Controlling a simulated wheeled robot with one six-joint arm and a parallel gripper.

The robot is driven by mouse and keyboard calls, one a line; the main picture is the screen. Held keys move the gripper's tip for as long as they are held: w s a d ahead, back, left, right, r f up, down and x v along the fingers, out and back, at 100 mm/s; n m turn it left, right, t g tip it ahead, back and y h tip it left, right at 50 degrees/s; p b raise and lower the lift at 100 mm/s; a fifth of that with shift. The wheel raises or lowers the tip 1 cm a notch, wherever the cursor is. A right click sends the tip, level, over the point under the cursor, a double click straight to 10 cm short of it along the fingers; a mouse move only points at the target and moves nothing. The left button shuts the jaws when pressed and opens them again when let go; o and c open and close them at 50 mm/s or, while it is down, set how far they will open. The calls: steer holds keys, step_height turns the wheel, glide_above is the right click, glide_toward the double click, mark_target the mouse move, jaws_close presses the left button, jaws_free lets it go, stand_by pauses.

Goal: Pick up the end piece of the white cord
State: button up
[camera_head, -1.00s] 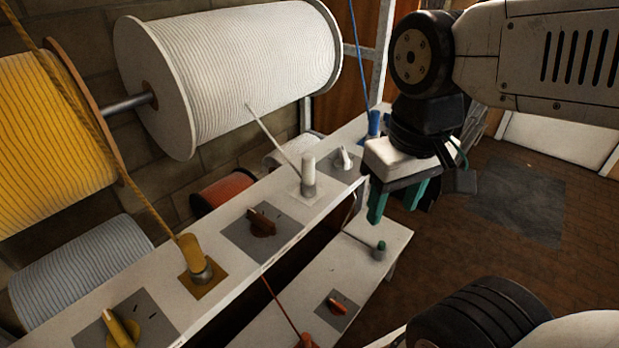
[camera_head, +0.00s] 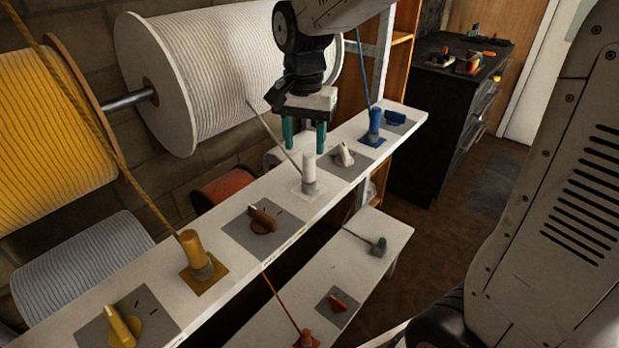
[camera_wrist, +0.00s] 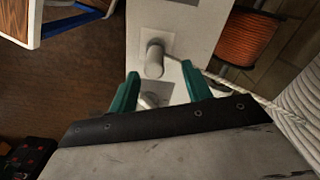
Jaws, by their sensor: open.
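The end piece of the white cord (camera_head: 309,170) is a white cylinder standing upright in a grey holder on the white shelf. The white cord (camera_head: 274,129) runs from its base area up to the big white spool. My gripper (camera_head: 304,141) hangs above the shelf with its two green fingers pointing down, apart and empty. In the head view the fingertips are just above the end piece's top. In the wrist view the end piece (camera_wrist: 155,58) lies ahead of the gap between the fingers (camera_wrist: 160,84), and a white knob (camera_wrist: 150,99) shows between them, partly hidden.
The white spool (camera_head: 210,75) stands close behind my gripper. The white knob (camera_head: 342,155) and a blue end piece with its cord (camera_head: 374,127) stand to the right on the shelf.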

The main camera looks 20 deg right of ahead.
mark_target(309, 168)
steer(key=f, duration=0.7)
steer(key=shift+s+d+f, duration=0.15)
steer(key=shift+s+d, duration=0.05)
steer(key=shift+d, duration=0.2)
steer(key=shift+c, duration=0.3)
jaws_close()
